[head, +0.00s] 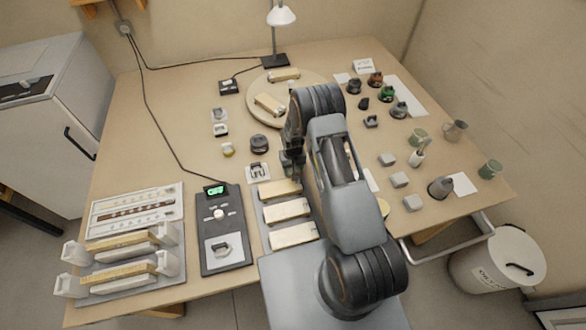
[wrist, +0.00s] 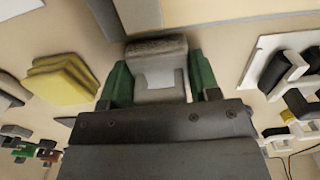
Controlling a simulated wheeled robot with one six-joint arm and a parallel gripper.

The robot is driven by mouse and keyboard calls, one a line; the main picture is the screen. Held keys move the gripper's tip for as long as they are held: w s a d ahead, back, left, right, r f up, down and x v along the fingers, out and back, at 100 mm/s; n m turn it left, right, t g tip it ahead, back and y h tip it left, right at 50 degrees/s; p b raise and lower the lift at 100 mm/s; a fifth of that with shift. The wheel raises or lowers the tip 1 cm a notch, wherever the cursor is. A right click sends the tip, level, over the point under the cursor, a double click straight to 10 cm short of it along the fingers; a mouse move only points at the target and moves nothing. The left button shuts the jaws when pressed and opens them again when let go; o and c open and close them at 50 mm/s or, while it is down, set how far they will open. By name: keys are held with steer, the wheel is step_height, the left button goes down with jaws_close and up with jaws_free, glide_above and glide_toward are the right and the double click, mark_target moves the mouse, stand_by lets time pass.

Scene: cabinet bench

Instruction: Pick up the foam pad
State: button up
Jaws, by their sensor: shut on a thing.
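My gripper (head: 291,160) is over the middle of the bench, just behind the tray of pale blocks. In the wrist view its two green fingers (wrist: 160,85) are shut on a pale grey block with a darker, rough top edge, which I take to be the foam pad (wrist: 158,62). The fingers press on its left and right sides. In the head view the pad is not clear, because my gripper and arm cover that spot. Whether it touches the bench cannot be told.
Pale blocks (head: 286,210) lie on a grey tray in front of my gripper. A control box (head: 228,255) with a green display stands to the left. A round board (head: 300,92) lies behind. Small grey blocks (head: 399,180) and cups (head: 441,187) stand to the right.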

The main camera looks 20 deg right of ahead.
steer(key=shift+r, duration=0.1)
steer(key=shift+r+b, duration=0.35)
steer(key=shift+r, duration=0.1)
steer(key=s+a+r+b, duration=0.4)
steer(key=s+a+r, duration=0.4)
steer(key=a+r, duration=0.3)
steer(key=shift+s+r, duration=0.3)
steer(key=shift+r, duration=0.15)
steer(key=o, duration=0.4)
steer(key=c, duration=0.3)
